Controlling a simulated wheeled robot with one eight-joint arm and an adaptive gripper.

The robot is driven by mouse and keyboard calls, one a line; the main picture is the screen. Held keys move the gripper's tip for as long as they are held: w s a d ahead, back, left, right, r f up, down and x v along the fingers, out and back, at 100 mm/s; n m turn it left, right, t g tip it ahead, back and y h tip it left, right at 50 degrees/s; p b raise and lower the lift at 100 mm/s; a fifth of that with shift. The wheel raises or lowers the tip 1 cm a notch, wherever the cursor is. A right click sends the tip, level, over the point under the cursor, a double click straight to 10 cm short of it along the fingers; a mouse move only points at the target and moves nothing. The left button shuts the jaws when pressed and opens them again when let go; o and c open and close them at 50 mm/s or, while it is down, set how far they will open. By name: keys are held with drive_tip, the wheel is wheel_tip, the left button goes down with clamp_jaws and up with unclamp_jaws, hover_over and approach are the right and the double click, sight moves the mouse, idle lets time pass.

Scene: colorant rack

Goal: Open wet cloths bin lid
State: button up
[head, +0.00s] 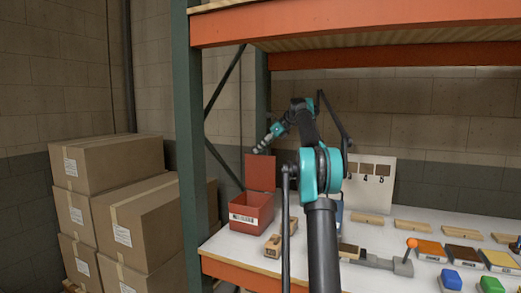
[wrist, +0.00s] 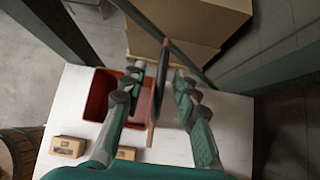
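The red wet cloths bin (head: 250,212) stands at the left end of the white shelf, with a white label on its front. Its red lid (head: 261,172) stands upright at the bin's back, so the bin is open. In the wrist view the bin (wrist: 97,103) shows its open inside, and the lid (wrist: 153,112) is seen nearly edge-on. My gripper (wrist: 160,72) is open, with its two fingers apart on either side of the lid. In the head view my gripper (head: 264,145) is just above the lid's top edge. Whether a finger touches the lid is unclear.
A small tan box (head: 275,246) sits right of the bin. A green upright post (head: 188,130) stands at the shelf's left corner, with stacked cardboard boxes (head: 120,165) beyond it. Wooden blocks, a numbered board (head: 378,185) and coloured items fill the shelf's right side.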

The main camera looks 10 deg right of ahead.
drive_tip(key=v, duration=0.7)
drive_tip(key=shift+d, duration=0.1)
